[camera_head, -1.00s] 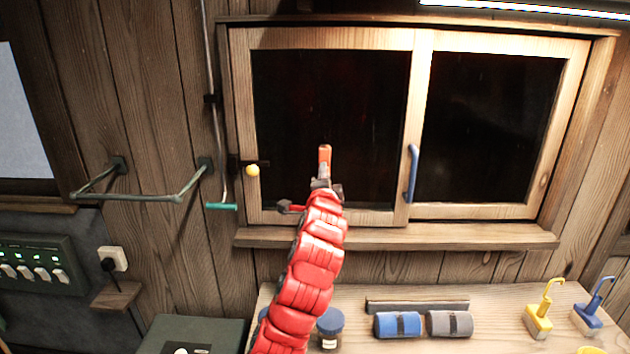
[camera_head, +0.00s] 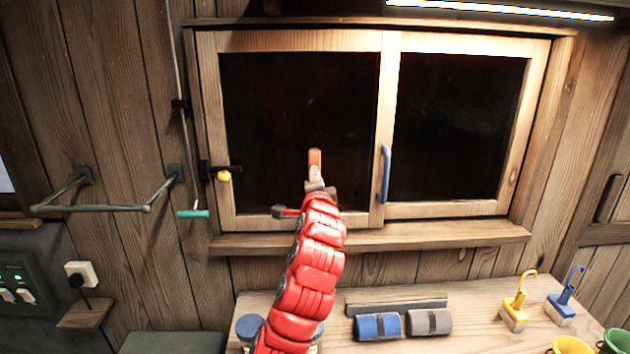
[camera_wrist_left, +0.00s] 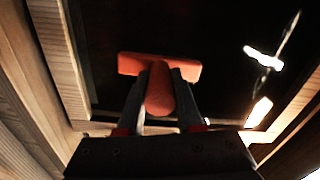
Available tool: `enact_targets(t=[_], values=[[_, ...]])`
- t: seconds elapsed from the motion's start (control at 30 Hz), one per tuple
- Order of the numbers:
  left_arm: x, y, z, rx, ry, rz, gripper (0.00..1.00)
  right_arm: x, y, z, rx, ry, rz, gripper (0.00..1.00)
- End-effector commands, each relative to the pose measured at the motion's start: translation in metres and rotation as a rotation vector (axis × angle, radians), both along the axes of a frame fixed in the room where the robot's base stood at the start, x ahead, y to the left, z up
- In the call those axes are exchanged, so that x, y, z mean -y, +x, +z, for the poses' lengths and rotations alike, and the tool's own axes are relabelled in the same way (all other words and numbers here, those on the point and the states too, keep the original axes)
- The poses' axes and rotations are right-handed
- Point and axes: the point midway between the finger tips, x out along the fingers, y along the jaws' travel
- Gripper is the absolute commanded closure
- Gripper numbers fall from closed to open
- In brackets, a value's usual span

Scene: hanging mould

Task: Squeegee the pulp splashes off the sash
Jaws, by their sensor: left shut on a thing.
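The window (camera_head: 212,130) has two dark panes in light wooden frames. My left gripper (camera_head: 315,187), on the red arm, is in front of the lower right part of the left pane. It is shut on the handle of an orange squeegee (camera_head: 315,160). In the left wrist view my gripper (camera_wrist_left: 160,97) grips the T-shaped squeegee (camera_wrist_left: 130,63) with its wide head up, against the dark pane. I cannot tell whether the head touches the glass. Faint specks show on the left pane (camera_head: 270,120); splashes are not clearly seen. My right gripper is not in view.
A blue handle (camera_head: 385,174) stands out between the panes. A yellow knob (camera_head: 223,176) is at the left frame. A sill (camera_head: 450,236) runs below. A green rail (camera_head: 100,207) juts from the left wall.

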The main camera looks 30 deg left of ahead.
Motion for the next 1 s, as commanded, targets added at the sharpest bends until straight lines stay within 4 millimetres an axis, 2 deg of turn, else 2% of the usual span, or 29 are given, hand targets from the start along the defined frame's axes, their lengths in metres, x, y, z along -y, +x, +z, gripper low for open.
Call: enact_targets(t=[0.6, 1.0], values=[[0.03, -0.049, 0.0, 0.0, 0.001, 0.0, 1.0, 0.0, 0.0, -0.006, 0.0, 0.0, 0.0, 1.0], [0.033, -0.054, 0.001, 0.002, 0.002, 0.0, 1.0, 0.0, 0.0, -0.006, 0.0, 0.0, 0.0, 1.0]])
